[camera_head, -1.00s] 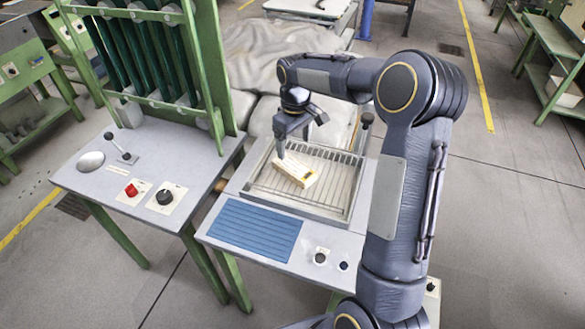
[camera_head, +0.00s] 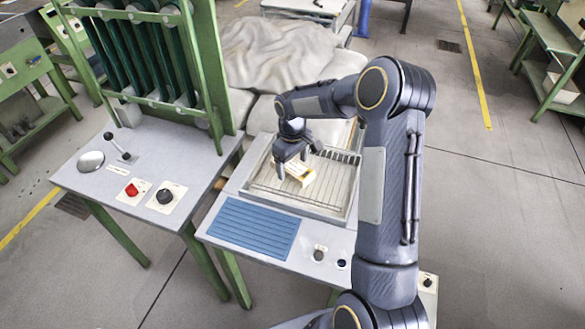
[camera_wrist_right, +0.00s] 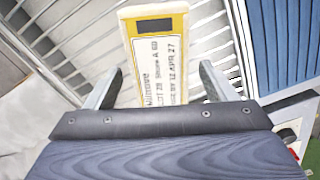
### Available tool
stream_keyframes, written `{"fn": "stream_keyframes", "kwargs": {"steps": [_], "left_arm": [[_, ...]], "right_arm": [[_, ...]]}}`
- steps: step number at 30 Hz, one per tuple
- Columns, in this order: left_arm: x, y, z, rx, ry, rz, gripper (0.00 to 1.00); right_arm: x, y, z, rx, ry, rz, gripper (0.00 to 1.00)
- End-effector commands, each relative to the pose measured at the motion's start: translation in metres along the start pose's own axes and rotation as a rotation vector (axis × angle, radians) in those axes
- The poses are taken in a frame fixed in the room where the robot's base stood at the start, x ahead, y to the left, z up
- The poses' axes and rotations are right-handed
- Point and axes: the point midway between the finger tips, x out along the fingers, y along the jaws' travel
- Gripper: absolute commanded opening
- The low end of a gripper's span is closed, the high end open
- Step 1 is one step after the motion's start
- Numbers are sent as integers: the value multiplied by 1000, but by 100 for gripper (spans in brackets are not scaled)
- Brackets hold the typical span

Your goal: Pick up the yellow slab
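The yellow slab (camera_head: 297,172) is a pale yellow block with a white printed label, lying on the slatted rack of a metal tray. In the right wrist view the yellow slab (camera_wrist_right: 158,60) lies between my two spread fingers, with its label facing the camera. My right gripper (camera_head: 291,174) is over the tray at the slab, hiding part of it in the head view. In the right wrist view the right gripper (camera_wrist_right: 160,85) is open, with a gap visible on each side of the slab. My left gripper is not in view.
The tray (camera_head: 350,190) has raised walls around the slats. A blue ribbed mat (camera_head: 254,229) lies in front of it. To the left is a table (camera_head: 135,185) with a red knob (camera_head: 131,190), a black knob (camera_head: 165,196) and a lever (camera_head: 118,144). A green frame (camera_head: 215,70) rises behind.

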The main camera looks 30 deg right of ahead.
Motion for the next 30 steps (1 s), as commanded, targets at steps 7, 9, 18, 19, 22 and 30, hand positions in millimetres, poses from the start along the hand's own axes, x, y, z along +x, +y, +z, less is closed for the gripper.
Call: {"fn": "stream_keyframes", "kwargs": {"steps": [7, 9, 18, 19, 22, 30], "left_arm": [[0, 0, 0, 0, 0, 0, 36], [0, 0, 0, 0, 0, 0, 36], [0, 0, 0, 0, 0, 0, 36], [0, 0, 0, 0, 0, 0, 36], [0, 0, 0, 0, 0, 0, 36], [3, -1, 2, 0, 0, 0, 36]], "right_arm": [[0, 0, 0, 0, 0, 0, 45], [-1, 0, 0, 0, 0, 0, 36], [-1, 0, 0, 0, 2, 1, 17], [-2, 0, 0, 0, 2, 1, 17], [-4, 0, -1, 0, 2, 2, 17], [-36, -1, -1, -1, 6, 3, 17]]}}
